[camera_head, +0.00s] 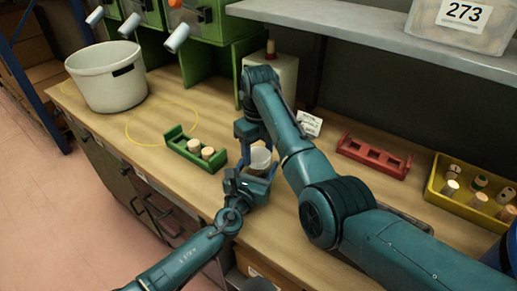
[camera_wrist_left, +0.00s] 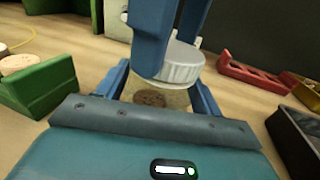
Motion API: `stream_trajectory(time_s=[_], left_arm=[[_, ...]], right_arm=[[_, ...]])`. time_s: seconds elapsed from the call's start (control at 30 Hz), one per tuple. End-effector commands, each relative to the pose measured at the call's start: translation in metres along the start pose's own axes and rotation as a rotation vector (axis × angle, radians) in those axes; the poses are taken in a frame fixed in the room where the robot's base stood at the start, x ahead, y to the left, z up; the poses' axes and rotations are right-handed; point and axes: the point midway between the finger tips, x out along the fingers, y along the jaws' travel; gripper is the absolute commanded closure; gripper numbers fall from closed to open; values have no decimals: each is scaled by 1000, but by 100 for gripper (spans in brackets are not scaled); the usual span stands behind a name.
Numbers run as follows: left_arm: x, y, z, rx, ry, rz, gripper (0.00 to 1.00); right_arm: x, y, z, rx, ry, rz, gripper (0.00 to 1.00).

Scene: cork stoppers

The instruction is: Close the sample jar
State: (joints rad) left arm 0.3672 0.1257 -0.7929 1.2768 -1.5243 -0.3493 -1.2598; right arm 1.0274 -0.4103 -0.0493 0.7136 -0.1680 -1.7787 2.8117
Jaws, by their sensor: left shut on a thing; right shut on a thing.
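The sample jar (camera_wrist_left: 178,97) is a clear jar with a brown lump inside, and it stands between the two fingers of my left gripper (camera_wrist_left: 163,95), which is shut on it. A white ribbed lid (camera_wrist_left: 183,66) is at the jar's mouth; I cannot tell whether it is fully seated. My right gripper (camera_wrist_left: 165,62) reaches down from above and is shut on the lid. In the head view the jar (camera_head: 260,168) is over the bench, between my left gripper (camera_head: 257,174) and my right gripper (camera_head: 256,145), partly hidden by both.
A green rack (camera_head: 181,146) with two corks stands left of the jar. A red rack (camera_head: 374,157) and a yellow crate (camera_head: 462,208) with several corks are to the right. A white pot (camera_head: 107,84) stands at the back left. A grey shelf (camera_head: 380,37) overhangs the back.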

Motion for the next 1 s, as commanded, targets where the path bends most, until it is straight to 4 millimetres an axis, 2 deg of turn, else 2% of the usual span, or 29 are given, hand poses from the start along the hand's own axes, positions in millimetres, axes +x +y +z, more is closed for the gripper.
stream_trajectory(time_s=[0.1,0.37,0.4,0.63,0.87,1.0], left_arm=[[0,1,-1,1,2,2,97],[0,1,-1,1,3,2,97],[0,1,-1,1,3,2,97],[0,1,-1,1,2,2,97],[0,1,-1,1,2,2,97],[0,1,-1,2,2,1,97]], right_arm=[[-1,0,0,58,0,0,68],[-1,0,0,62,1,1,68],[-1,1,0,61,0,1,42],[-1,0,0,60,0,0,23],[-1,0,0,60,0,0,22],[-13,0,1,60,-2,-2,22]])
